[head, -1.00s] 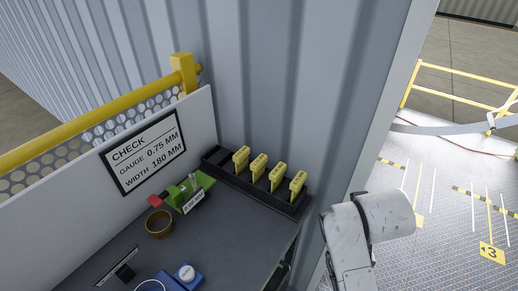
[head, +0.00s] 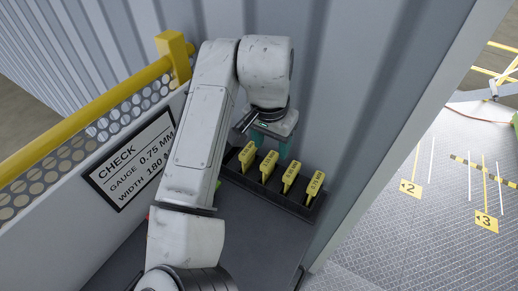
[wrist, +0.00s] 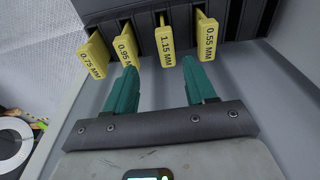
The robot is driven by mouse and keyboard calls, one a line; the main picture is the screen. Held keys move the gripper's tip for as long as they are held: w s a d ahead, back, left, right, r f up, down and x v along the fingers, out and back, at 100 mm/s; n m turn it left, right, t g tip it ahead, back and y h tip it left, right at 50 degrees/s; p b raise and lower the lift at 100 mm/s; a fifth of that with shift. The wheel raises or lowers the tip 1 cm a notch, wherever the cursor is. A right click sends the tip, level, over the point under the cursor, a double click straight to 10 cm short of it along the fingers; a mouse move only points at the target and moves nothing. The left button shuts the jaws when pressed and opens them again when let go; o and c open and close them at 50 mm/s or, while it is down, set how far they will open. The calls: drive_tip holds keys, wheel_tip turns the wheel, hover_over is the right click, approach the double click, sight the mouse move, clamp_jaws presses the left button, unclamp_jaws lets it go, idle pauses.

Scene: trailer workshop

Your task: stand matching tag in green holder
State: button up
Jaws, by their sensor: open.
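Several yellow tags stand in a row in the black rack (head: 280,200). The tag marked 0.75 MM (wrist: 92,56) is leftmost in the wrist view, beside the 0.95 MM (wrist: 126,48), 1.15 MM (wrist: 167,46) and 0.55 MM (wrist: 208,40) tags. The sign (head: 135,160) reads CHECK, gauge 0.75 MM. My gripper (head: 271,148) is over the wall side of the rack; in the wrist view its teal fingers (wrist: 162,70) are apart and empty, pointing towards the middle tags. The green holder (head: 218,184) is almost wholly hidden behind my arm; only a green sliver shows.
The corrugated wall (head: 340,80) rises close behind the rack. A yellow rail (head: 90,112) and the white sign panel bound the left side. My arm covers much of the dark bench. Open floor (head: 420,240) lies to the right.

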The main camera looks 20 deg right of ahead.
sight(269, 160)
drive_tip(key=shift+w+a+f, duration=0.1)
drive_tip(key=shift+w+a, duration=0.1)
drive_tip(key=shift+a, duration=0.1)
drive_tip(key=f, duration=0.3)
drive_tip(key=f+p, duration=0.1)
drive_tip(key=f, duration=0.1)
drive_tip(key=shift+w+d, duration=0.3)
drive_tip(key=shift+w, duration=0.05)
drive_tip(key=shift+w+d+f+p, duration=0.15)
drive_tip(key=shift+f+p, duration=0.3)
drive_tip(key=shift+f, duration=0.9)
drive_tip(key=shift+w+d+f+p, duration=0.1)
drive_tip(key=shift+f+p, duration=0.3)
drive_tip(key=shift+f, duration=0.95)
clamp_jaws()
